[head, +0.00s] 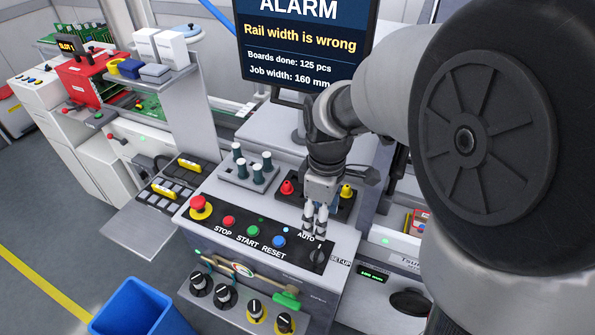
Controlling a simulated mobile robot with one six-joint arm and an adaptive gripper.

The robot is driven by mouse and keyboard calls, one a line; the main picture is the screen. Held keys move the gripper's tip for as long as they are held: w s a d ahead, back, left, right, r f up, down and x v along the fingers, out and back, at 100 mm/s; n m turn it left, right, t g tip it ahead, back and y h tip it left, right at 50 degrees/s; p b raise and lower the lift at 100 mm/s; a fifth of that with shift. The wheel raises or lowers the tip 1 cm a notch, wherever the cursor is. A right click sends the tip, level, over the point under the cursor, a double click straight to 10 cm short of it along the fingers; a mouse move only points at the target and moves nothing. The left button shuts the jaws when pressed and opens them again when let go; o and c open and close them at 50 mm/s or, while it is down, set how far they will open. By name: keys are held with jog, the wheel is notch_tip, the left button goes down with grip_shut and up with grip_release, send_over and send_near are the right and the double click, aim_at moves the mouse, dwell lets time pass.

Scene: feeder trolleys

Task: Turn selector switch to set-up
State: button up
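The selector switch (318,255) is a small dark knob at the right end of the black button strip on the machine's front panel. The label AUTO stands at its upper left and SET-UP at its lower right. Its exact pointing direction is too small to tell. The fingers partly cover the panel around AUTO. I cannot tell whether they touch the knob, and nothing is seen held between them.
Left along the strip are the blue RESET (279,241), green START (253,230) and red STOP (228,220) buttons, then a red emergency stop (200,206). A screen (305,45) reads "ALARM, Rail width is wrong". Dark pegs (255,172) and a red knob (287,187) stand behind.

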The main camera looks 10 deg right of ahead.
aim_at(318, 250)
notch_tip(318, 250, down, 14)
jog(key=b, duration=0.4)
jog(key=shift+f, duration=0.1)
jog(key=shift+c, duration=0.6)
jog(key=c, duration=0.9)
